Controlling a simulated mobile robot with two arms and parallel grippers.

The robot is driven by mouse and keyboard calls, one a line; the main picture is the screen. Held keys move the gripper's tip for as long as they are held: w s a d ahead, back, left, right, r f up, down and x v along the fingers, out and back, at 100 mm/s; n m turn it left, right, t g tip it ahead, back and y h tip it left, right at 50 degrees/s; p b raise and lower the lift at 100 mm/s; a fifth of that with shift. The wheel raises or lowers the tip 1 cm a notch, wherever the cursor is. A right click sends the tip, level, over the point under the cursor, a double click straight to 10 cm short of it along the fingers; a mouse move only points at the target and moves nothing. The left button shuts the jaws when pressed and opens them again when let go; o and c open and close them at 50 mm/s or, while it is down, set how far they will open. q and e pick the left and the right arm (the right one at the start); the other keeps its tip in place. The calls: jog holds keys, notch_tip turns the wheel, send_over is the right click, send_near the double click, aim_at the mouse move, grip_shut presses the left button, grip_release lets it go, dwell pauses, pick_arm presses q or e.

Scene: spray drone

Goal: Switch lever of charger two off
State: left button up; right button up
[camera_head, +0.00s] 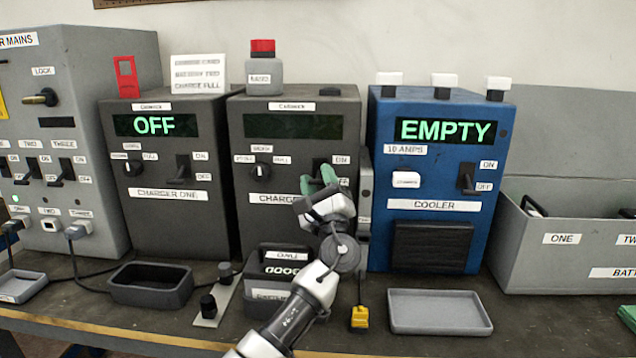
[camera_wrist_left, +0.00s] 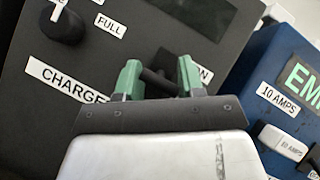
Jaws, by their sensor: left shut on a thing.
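Charger two (camera_head: 243,215) is the dark box in the middle of the head view, with a blank display (camera_head: 292,126). Its name label is partly hidden by my left gripper (camera_head: 320,182). The gripper is at the lever on the right of the front panel. In the left wrist view the black lever (camera_wrist_left: 160,82) lies between the green fingertips of my left gripper (camera_wrist_left: 158,76), which is shut on it. The gripper covers most of the lever in the head view. An ON label shows beside it; the OFF label is mostly covered. My right gripper is not in view.
Charger one (camera_head: 125,230), its display reading OFF, stands to the left. The blue cooler (camera_head: 378,215), reading EMPTY, stands close on the right. A dark battery block (camera_head: 285,255) sits below charger two beside my arm. A grey tray (camera_head: 440,328) lies front right.

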pick_arm(q)
jog(key=shift+d+r, duration=0.1)
jog(key=shift+r, duration=0.05)
jog(key=o, duration=0.6)
jog(key=shift+o, duration=1.1)
jog(key=shift+d, duration=0.1)
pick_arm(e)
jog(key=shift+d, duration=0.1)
pick_arm(q)
jog(key=shift+s+f, duration=0.15)
jog(key=shift+f, duration=0.15)
jog(key=v, duration=1)
jog(key=shift+b, duration=0.45)
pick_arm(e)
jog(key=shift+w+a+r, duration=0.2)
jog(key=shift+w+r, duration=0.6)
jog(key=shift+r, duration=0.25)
